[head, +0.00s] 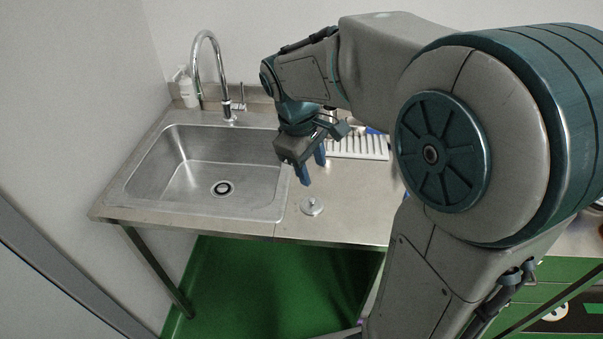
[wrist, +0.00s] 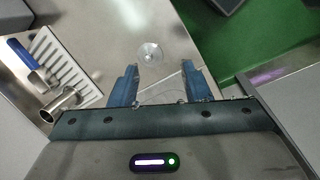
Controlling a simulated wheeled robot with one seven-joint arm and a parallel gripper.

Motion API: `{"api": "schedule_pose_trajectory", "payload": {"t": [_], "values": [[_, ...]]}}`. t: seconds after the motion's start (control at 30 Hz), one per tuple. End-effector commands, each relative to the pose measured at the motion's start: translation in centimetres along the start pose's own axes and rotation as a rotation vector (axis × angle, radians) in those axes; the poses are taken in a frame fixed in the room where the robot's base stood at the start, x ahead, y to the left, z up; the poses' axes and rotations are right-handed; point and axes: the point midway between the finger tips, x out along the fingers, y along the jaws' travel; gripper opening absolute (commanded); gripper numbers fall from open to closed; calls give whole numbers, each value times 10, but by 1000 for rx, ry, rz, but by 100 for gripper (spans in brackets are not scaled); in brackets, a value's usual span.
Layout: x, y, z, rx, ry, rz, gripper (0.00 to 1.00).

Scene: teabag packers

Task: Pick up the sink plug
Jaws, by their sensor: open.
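The sink plug (head: 312,206) is a small pale disc with a knob on top. It lies on the steel counter just right of the sink basin, near the front edge. It also shows in the wrist view (wrist: 150,52), ahead of the fingertips and roughly between them. My gripper (head: 312,172) is above the counter, higher than the plug and slightly behind it. Its two blue fingers (wrist: 158,82) are apart with nothing between them. The gripper does not touch the plug.
The sink basin (head: 175,160) with a tall tap (head: 207,62) is at left. A white soap bottle (head: 186,87) stands behind it. A white ribbed rack (head: 358,147) lies behind the plug. In the wrist view, a blue-handled item (wrist: 22,52) and a metal cylinder (wrist: 62,103) are left. The counter around the plug is clear.

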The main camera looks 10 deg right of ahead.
Motion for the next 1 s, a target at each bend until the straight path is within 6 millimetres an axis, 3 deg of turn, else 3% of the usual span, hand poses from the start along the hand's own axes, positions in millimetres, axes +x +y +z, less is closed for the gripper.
{"api": "schedule_pose_trajectory", "payload": {"t": [0.03, 0.2, 0.43, 0.67, 1.0], "values": [[8, 5, -16, -73, -35, -5, 44], [29, 19, -59, -300, -129, -13, 44], [51, 26, -94, -484, -205, -29, 44], [72, 28, -98, -525, -224, -35, 44], [131, 30, -84, -523, -223, -35, 44]]}}
